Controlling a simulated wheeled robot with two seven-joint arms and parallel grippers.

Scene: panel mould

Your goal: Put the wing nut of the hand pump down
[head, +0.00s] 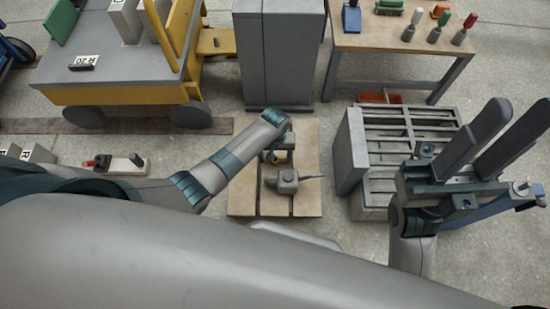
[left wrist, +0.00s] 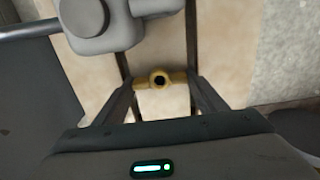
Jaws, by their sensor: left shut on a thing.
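My left gripper (left wrist: 160,85) is shut on the wing nut (left wrist: 160,79), a small yellow part with a dark round hole and a wing to each side. In the head view the left gripper (head: 277,150) hangs over a wooden board (head: 243,195), largely hidden by its own wrist. The grey hand pump (head: 286,183) lies on the board just nearer than the gripper. It shows at the upper left in the left wrist view (left wrist: 105,22). How high the nut is above the board I cannot tell. My right gripper (head: 512,122) is raised at the right, its fingers apart and empty.
A slatted grey crate (head: 352,150) stands right of the board, and a grey cabinet (head: 277,60) behind it. A yellow cart (head: 120,95) is at the upper left. A workbench (head: 395,42) with several coloured tools is at the upper right. Bare board lies around the pump.

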